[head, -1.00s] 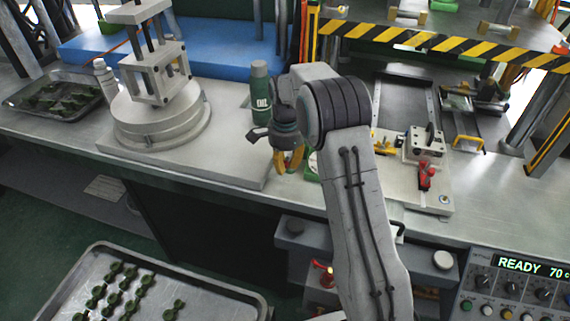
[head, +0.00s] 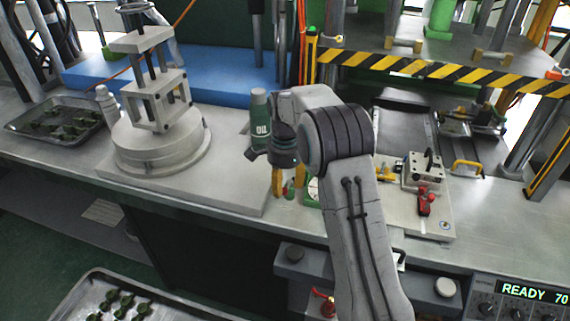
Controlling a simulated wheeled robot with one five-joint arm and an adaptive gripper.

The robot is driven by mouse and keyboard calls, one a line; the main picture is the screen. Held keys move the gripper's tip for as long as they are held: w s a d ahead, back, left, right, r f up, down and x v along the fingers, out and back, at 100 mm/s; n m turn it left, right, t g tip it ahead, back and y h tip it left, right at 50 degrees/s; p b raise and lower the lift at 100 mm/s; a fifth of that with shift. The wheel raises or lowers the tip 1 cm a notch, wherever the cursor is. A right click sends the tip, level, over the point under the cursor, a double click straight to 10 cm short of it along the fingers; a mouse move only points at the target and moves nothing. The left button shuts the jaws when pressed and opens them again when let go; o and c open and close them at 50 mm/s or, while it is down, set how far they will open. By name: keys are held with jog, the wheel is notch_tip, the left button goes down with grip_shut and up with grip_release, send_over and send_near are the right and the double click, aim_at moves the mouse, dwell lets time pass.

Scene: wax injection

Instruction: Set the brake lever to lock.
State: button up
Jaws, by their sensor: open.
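No part carries a label that marks it as the brake lever. A red lever (head: 425,203) sits on the light plate at the right, in front of a metal block. Another red handle (head: 323,303) shows low in the middle, below the bench edge and partly hidden by my arm. I cannot tell the setting of either. My gripper (head: 283,188) is open and empty, its yellow fingers pointing down above the bench. It is well to the left of the red lever on the plate and above the other red handle. A green and white dial shows just right of the fingers.
A green oil bottle (head: 259,122) stands right behind my gripper. A round-based metal stand (head: 160,140) is to the left. A striped yellow-black bar (head: 440,67) crosses the back right. A control panel (head: 520,300) and a tray of green parts (head: 85,303) are in front.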

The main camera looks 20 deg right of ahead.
aim_at(285, 188)
notch_tip(285, 188, up, 9)
dwell(0.4)
dwell(0.5)
jog(key=s+f+n, duration=0.8)
jog(key=n, duration=0.6)
jog(key=s+a+r+t, duration=0.1)
jog(key=s+r, duration=0.3)
jog(key=s, duration=0.8)
jog(key=s+r+n+t, duration=0.1)
jog(key=s+r, duration=0.4)
jog(key=s, duration=0.7)
jog(key=shift+a+r+n+t, duration=0.2)
jog(key=shift+a+n+t, duration=0.15)
jog(key=shift+t, duration=0.45)
